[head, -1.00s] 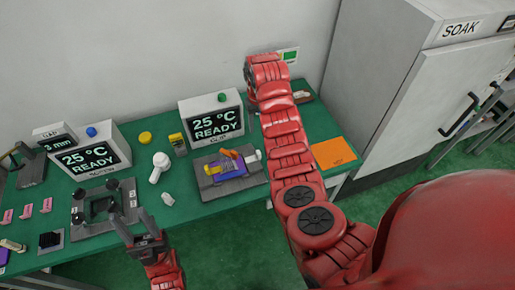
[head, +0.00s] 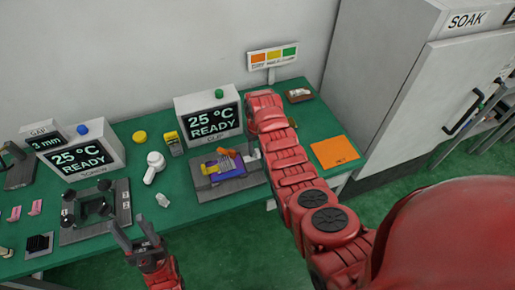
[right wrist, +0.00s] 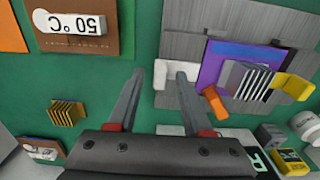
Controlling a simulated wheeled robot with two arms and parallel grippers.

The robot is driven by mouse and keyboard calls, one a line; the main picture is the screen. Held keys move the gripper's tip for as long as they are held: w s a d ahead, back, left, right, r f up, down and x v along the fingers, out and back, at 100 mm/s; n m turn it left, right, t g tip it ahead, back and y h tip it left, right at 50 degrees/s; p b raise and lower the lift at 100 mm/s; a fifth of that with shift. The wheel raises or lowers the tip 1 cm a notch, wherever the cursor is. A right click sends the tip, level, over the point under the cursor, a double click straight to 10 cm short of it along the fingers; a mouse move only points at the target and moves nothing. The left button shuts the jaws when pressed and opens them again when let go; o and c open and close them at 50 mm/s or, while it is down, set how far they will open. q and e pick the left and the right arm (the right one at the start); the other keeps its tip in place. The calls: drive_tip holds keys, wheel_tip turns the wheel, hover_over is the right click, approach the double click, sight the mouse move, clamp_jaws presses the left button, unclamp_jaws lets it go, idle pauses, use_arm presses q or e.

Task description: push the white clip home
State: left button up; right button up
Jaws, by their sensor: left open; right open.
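The clip fixture (head: 232,185) is a grey plate with a purple block (head: 224,170), an orange lever (head: 229,153) and a yellow clip (head: 208,168) at its left. In the right wrist view the white clip (right wrist: 160,70) shows as a pale piece left of the purple block (right wrist: 208,68). How far it is seated I cannot tell. My right gripper (right wrist: 160,75) is open and empty, its right finger overlapping the pale piece in view; contact is unclear. In the head view my arm hides this gripper. My left gripper (head: 130,222) is open and empty at the table's front edge.
A display box (head: 210,118) reading 25 °C READY stands behind the fixture. An orange mat (head: 335,152) and small brown tray (head: 298,95) lie right. A white SOAK cabinet (head: 400,85) bounds the right.

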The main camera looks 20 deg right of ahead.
clamp_jaws()
idle(0.3)
idle(1.2)
